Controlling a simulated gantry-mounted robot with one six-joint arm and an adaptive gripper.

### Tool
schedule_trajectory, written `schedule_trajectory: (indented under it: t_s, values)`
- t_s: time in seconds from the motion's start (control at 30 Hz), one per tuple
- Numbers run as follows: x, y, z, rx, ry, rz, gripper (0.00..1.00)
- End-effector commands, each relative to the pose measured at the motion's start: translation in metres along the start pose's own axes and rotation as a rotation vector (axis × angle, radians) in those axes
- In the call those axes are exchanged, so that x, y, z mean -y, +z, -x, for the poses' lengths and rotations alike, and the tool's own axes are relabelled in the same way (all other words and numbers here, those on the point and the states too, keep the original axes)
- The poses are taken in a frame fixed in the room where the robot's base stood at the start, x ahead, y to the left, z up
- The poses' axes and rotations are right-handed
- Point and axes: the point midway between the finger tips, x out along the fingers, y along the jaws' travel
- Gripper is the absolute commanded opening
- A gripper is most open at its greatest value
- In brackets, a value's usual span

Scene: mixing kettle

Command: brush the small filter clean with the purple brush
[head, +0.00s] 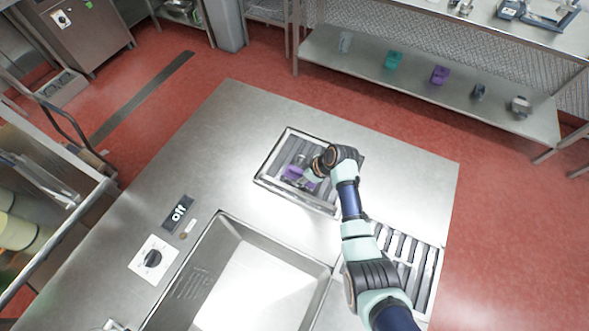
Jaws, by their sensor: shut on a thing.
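My gripper (311,173) is shut on the purple brush (292,174). The brush is partly covered by the gripper and wrist. Both are over a framed, slatted metal panel (274,160) on the steel counter, which looks like the small filter. I cannot tell whether the bristles touch its slats. My wrist and forearm hide the panel's right side. A second slatted metal piece (424,267) lies at the right edge of the counter, partly behind my arm; I cannot tell whether it is also a filter.
A steel sink basin (255,290) is sunk into the counter (225,125) at the front. A low shelf (410,85) with several small objects stands at the back.

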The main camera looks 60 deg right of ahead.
Motion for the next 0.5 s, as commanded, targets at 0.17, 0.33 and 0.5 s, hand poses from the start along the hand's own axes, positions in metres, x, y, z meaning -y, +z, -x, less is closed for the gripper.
schedule_trajectory:
  t_s: [0.17,0.33,0.5]
  values:
    - [0.001,0.019,0.013,0.001,-0.002,-0.003,0.24]
    - [0.000,0.023,0.015,0.000,0.000,-0.002,0.24]
    - [0.000,0.044,0.028,0.001,0.000,-0.003,0.24]
